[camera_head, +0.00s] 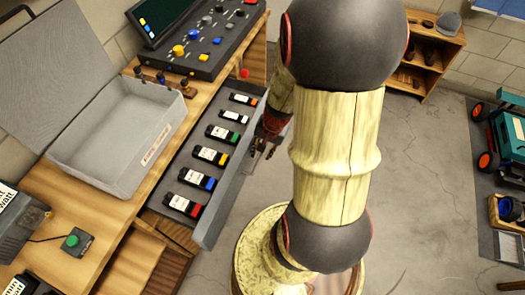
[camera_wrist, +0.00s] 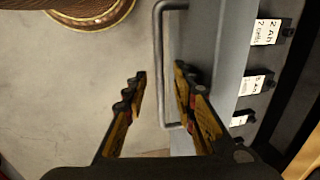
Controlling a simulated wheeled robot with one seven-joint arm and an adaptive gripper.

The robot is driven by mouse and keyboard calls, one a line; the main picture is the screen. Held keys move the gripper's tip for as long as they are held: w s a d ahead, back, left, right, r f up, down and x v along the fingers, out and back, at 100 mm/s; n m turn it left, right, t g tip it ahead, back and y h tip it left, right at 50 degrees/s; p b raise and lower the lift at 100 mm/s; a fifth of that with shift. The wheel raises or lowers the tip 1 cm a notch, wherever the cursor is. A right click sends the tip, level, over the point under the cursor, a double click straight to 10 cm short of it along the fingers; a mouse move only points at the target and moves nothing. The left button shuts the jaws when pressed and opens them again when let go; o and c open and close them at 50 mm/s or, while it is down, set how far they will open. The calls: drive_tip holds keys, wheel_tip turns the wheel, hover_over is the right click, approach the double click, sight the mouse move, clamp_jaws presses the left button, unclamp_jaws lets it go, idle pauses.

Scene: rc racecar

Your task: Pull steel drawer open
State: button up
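The grey steel drawer (camera_head: 222,190) stands pulled out from the wooden workbench in the head view, with several labelled batteries (camera_head: 211,155) in a row inside. Its front also shows in the wrist view (camera_wrist: 220,50), with a grey bar handle (camera_wrist: 161,45) standing off it. My gripper (camera_head: 265,148) is at the drawer's front in the head view. In the wrist view my gripper (camera_wrist: 158,85) is open, one finger on each side of the handle bar. The right finger sits between bar and drawer front. A gap shows between the bar and the left finger.
On the bench are an open grey case (camera_head: 115,140), a control console (camera_head: 205,40) and a green button box (camera_head: 77,241). A wooden shelf (camera_head: 425,60) stands at the back right. The concrete floor (camera_head: 425,180) right of my arm is clear.

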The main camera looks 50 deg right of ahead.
wheel_tip(320, 180, up, 12)
drive_tip(key=s, duration=0.2)
drive_tip(key=shift+d+f, duration=0.15)
drive_tip(key=shift+d, duration=0.25)
drive_tip(key=shift+s, duration=0.15)
idle(0.3)
drive_tip(key=a+r+n+t, duration=0.1)
drive_tip(key=a+r+n, duration=0.6)
drive_tip(key=a, duration=0.3)
drive_tip(key=a+r+n+t+p, duration=0.1)
drive_tip(key=a+r+n+t, duration=0.1)
drive_tip(key=a+r+n, duration=0.5)
drive_tip(key=a+r, duration=0.3)
drive_tip(key=a, duration=0.1)
drive_tip(key=shift+w+a+t+h, duration=0.15)
drive_tip(key=shift+w+t+h, duration=0.15)
drive_tip(key=shift+w+h, duration=0.1)
